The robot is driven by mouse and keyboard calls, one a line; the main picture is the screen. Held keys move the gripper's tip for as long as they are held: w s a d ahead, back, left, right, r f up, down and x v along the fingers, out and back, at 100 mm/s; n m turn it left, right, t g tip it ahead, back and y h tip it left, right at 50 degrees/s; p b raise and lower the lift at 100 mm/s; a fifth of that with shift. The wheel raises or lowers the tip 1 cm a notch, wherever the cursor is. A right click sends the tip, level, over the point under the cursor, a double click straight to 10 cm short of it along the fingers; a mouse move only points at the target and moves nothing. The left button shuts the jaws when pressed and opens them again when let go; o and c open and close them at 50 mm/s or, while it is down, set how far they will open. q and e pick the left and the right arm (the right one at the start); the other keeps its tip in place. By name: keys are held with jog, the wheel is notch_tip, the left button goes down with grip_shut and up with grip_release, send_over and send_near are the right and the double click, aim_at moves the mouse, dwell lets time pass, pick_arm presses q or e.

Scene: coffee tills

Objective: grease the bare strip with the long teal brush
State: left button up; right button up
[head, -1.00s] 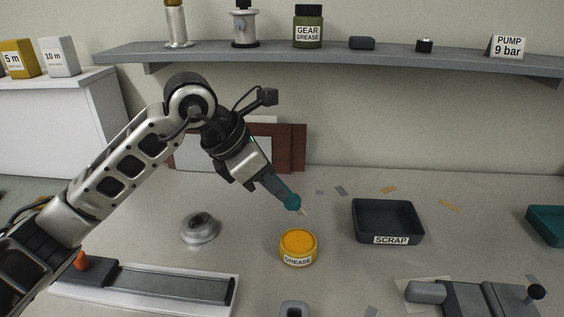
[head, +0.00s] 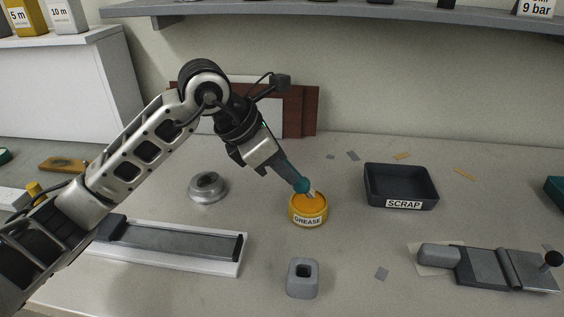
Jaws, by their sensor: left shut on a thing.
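My left gripper (head: 272,168) is shut on the teal brush (head: 301,185), which slants down to the right. Its pale bristle tip is at the yellow grease pot (head: 307,219), over or in its opening; I cannot tell how deep it reaches. The pot is labelled GREASE. A long dark grey strip (head: 185,240) lies on a white base at the lower left, with its left end partly hidden by my left arm. I cannot tell whether it is bare. My right gripper is not in view.
A dark SCRAP tray (head: 378,191) stands right of the pot. A grey metal slide device (head: 490,268) is at the lower right. A grey square holder (head: 303,279) stands in front of the pot, and a round metal piece (head: 208,187) to its left. Small scraps lie around the tray.

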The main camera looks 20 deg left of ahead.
pick_arm(q)
jog(key=shift+f, duration=0.2)
dwell(0.6)
jog(key=shift+f+b, duration=0.3)
jog(key=shift+b, duration=0.15)
dwell(0.3)
jog(key=shift+s+f, duration=0.1)
jog(key=shift+f, duration=0.05)
dwell(1.1)
jog(key=shift+r+p, duration=1.3)
jog(key=shift+r, duration=1.05)
jog(key=shift+r+p, duration=0.75)
jog(key=shift+r, duration=0.5)
